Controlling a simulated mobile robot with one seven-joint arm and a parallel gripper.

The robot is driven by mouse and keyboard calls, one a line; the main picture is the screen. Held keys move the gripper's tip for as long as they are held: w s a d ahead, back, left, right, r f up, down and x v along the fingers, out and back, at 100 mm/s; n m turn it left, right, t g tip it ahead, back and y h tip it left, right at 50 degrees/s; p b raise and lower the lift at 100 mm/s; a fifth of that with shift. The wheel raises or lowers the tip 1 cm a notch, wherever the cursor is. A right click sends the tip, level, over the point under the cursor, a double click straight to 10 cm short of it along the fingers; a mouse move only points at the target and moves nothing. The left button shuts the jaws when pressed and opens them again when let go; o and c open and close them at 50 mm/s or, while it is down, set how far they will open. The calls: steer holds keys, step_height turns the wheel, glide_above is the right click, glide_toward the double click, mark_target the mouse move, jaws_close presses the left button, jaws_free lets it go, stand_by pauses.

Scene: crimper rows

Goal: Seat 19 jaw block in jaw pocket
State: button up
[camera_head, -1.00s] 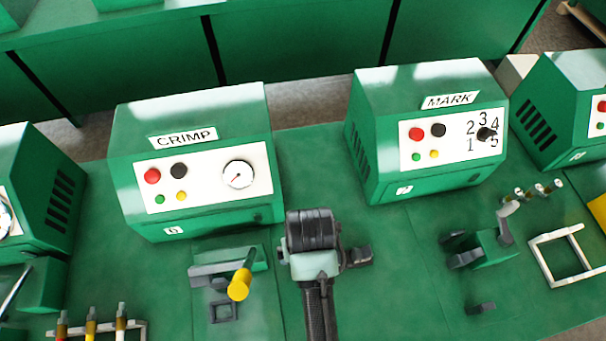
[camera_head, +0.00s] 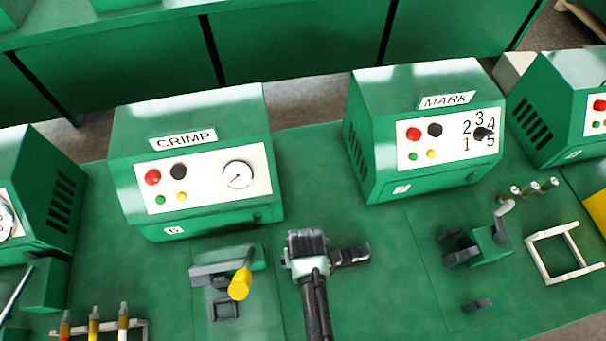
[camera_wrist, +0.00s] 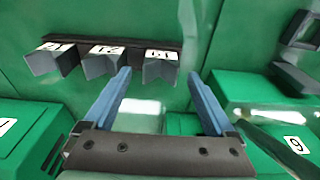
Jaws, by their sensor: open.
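Three grey jaw blocks with white number labels sit in a row on a dark rack (camera_wrist: 75,42) in the wrist view. The labels appear inverted; the rightmost block (camera_wrist: 160,68) seems to read 19. My gripper (camera_wrist: 160,76) is open and empty, its two blue fingers apart near that block, the left fingertip just beside it. In the head view the rack end (camera_head: 352,255) shows right of my wrist; my fingers are hidden there. A dark square pocket frame (camera_head: 225,309) lies before the CRIMP machine (camera_head: 195,165); a similar frame shows in the wrist view (camera_wrist: 303,28).
A lever with a yellow handle (camera_head: 240,285) stands beside the pocket frame. The MARK machine (camera_head: 425,135) is at the right, with a green fixture (camera_head: 488,243) and a white frame (camera_head: 563,254) before it. Tubes stand at the lower left (camera_head: 94,322). Open bench lies around my wrist.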

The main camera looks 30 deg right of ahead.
steer(key=shift+f, duration=0.4)
jaws_close()
steer(key=shift+r, duration=0.1)
